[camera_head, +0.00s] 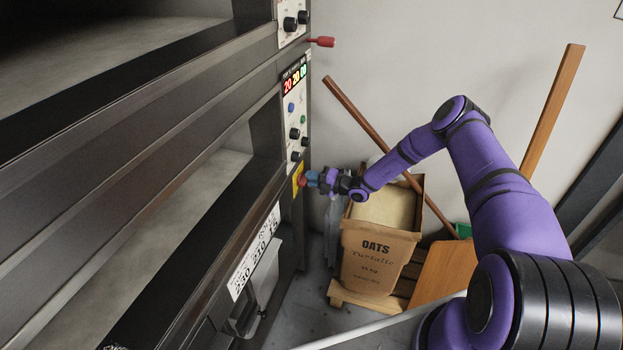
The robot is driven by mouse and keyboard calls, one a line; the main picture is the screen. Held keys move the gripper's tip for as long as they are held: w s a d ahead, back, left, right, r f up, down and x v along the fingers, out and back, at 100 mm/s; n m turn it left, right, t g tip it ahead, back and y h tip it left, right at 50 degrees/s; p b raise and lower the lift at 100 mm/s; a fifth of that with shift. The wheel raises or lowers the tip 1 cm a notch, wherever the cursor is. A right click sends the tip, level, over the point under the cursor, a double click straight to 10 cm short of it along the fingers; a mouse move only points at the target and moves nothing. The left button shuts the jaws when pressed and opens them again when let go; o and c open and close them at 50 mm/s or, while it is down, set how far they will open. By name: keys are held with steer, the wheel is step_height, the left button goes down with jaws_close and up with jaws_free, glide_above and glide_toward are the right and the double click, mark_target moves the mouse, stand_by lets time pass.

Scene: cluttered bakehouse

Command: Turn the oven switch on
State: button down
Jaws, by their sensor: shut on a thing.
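The oven (150,165) fills the left side, with a pale control panel (295,110) on its right edge. Low on that edge is a yellow plate (297,176) with a small red switch (302,182). My purple arm reaches in from the right. My gripper (309,180) is at the switch, shut on it, and covers much of it. The switch's exact position is too small and covered to tell.
A red handle (322,42) sticks out higher on the oven. An oats sack (377,262) stands on a wooden pallet (368,303) below my arm. A brown pole (352,112) and a wooden plank (552,108) lean on the wall.

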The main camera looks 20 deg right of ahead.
steer(key=shift+f, duration=0.1)
stand_by(0.3)
steer(key=c, duration=1.1)
jaws_free()
steer(key=shift+s+d, duration=0.1)
steer(key=shift+d, duration=0.05)
steer(key=v, duration=1)
steer(key=shift+s+d, duration=0.15)
steer(key=shift+d, duration=0.05)
